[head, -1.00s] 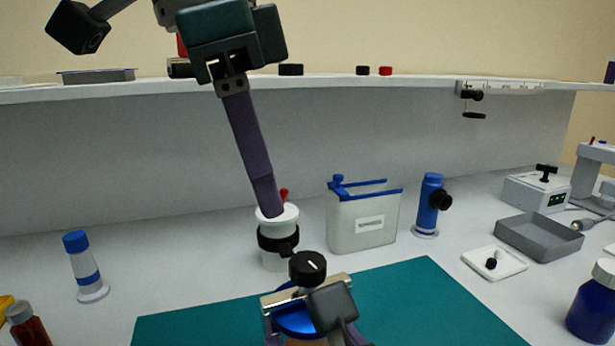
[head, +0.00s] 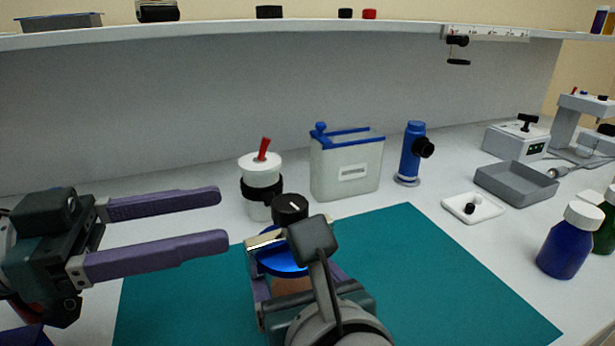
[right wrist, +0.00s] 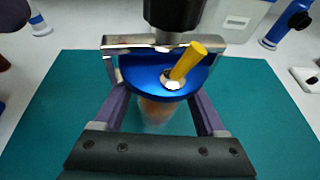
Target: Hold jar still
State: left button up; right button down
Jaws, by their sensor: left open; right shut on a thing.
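The jar (right wrist: 155,112) has a pale orange, see-through body under a wide blue disc (right wrist: 150,78). A yellow peg stands tilted on the disc. A silver bar with a black knob (head: 290,208) spans the disc. My right gripper (right wrist: 162,108) is shut on the jar, one purple finger on each side, over the green mat (head: 420,270). In the head view, the right wrist hides much of the jar (head: 292,286). My left gripper (head: 222,218) is open and empty, its fingers pointing right toward the jar but apart from it.
A white container with a black collar and red stick (head: 261,168) stands close behind the jar. A blue-rimmed clear tank (head: 345,168), a blue stand (head: 409,155), a grey tray (head: 515,182) and a blue bottle (head: 565,250) lie beyond. The mat's right part is clear.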

aim_at(307, 199)
pick_arm(q)
jog(key=x, duration=1.1)
jog(key=shift+w+d+f, duration=0.1)
jog(key=shift+w+d, duration=0.05)
jog(key=shift+d, duration=0.2)
jog(key=shift+c, duration=0.2)
grip_shut()
